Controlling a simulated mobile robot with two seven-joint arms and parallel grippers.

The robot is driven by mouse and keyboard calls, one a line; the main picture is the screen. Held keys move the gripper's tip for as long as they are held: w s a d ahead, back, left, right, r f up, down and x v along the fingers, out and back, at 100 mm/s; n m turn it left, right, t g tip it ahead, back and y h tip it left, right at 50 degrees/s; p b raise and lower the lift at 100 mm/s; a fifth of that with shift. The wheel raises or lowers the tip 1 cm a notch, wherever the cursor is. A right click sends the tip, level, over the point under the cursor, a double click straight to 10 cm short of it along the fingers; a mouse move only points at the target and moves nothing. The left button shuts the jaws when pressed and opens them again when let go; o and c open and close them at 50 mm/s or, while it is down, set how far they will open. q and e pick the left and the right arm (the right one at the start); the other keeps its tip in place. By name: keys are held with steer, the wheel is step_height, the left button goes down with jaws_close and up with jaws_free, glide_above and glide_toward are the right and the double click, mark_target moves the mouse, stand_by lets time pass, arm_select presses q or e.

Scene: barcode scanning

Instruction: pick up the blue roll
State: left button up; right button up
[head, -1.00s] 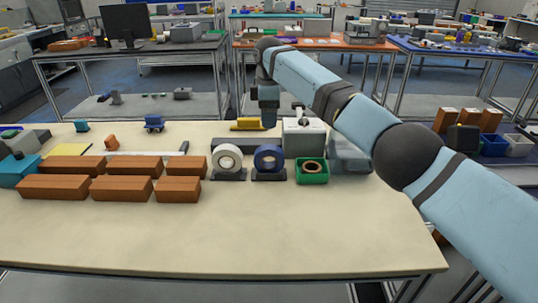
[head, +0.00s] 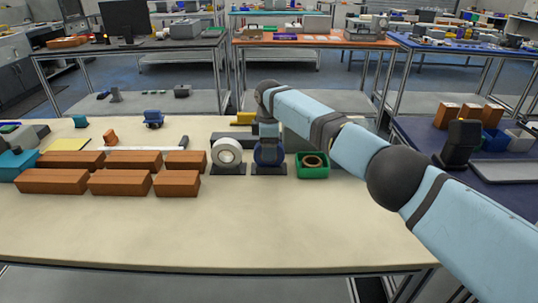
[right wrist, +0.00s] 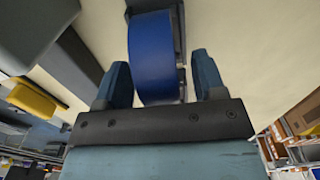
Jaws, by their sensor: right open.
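The blue roll (head: 268,154) stands upright on a dark holder on the table, just right of the white roll (head: 226,153). In the right wrist view the blue roll (right wrist: 153,58) fills the space between two dark blue fingers. My right gripper (right wrist: 158,82) is open, with one finger on each side of the roll and a gap still visible on the right. In the head view my right gripper (head: 269,141) is over the blue roll and partly hides it. My left gripper is not in view.
A green box (head: 312,166) with a brown roll stands close on the right. Several brown blocks (head: 122,182) stand in two rows on the left. A yellow object (head: 243,118) lies behind the rolls. The table front (head: 200,230) is clear.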

steer(key=shift+c, duration=0.5)
steer(key=c, duration=0.9)
steer(key=shift+c, duration=0.2)
steer(key=shift+r, duration=0.1)
step_height(320, 180, up, 20)
steer(key=p, duration=0.2)
